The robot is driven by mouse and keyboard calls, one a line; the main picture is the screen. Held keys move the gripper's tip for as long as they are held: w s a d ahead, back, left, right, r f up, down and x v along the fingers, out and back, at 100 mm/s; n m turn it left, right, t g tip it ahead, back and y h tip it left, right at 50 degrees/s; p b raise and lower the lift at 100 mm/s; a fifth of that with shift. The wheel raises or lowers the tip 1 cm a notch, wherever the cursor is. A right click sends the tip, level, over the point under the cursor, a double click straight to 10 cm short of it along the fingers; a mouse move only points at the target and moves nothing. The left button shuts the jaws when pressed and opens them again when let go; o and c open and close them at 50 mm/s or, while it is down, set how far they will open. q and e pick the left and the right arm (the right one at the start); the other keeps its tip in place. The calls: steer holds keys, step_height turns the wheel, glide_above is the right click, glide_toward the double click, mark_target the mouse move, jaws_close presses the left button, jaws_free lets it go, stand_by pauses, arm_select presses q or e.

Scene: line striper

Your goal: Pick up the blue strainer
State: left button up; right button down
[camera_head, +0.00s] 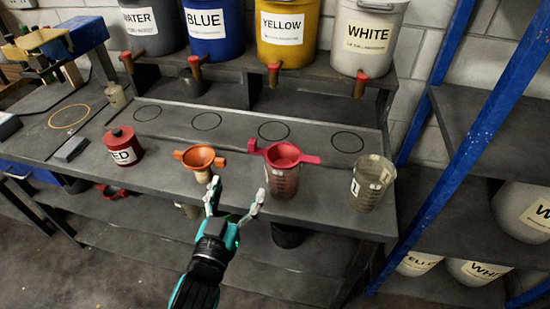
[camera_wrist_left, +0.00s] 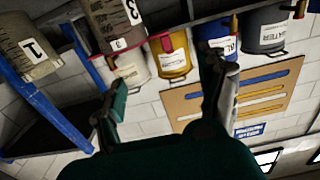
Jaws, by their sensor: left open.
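I cannot make out a blue strainer in either view. An orange strainer (camera_head: 201,157) sits on a cup at the bench's front edge. A red strainer (camera_head: 283,154) sits on a clear measuring cup (camera_head: 283,184) to its right. My left gripper (camera_head: 236,197) is open and empty, its fingers spread in front of the bench edge, below and between these two strainers in the picture. In the left wrist view the open fingers (camera_wrist_left: 168,98) have nothing between them. My right gripper is not in view.
A clear cup marked 1 (camera_head: 372,184) stands at the bench's right end, a red can (camera_head: 123,146) at left. WATER, BLUE (camera_head: 212,30), YELLOW and WHITE (camera_head: 367,35) buckets with taps stand behind. A blue rack post (camera_head: 460,130) rises at right. Bare bench (camera_head: 235,140) lies behind the strainers.

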arm_select(q)
steer(key=p, duration=0.2)
glide_toward(258, 150)
steer(key=w+d+r, duration=0.1)
steer(key=w+r, duration=0.1)
steer(key=w, duration=0.3)
steer(key=p+x, duration=0.1)
steer(key=x, duration=0.1)
steer(key=p+x, duration=0.1)
steer(key=x, duration=0.1)
steer(key=shift+w+d, duration=0.15)
steer(key=shift+d, duration=0.25)
steer(key=shift+w+f, duration=0.1)
steer(key=shift+w, duration=0.15)
steer(key=shift+s, duration=0.1)
steer(key=shift+c, duration=0.4)
steer(key=c, duration=1.4)
jaws_close()
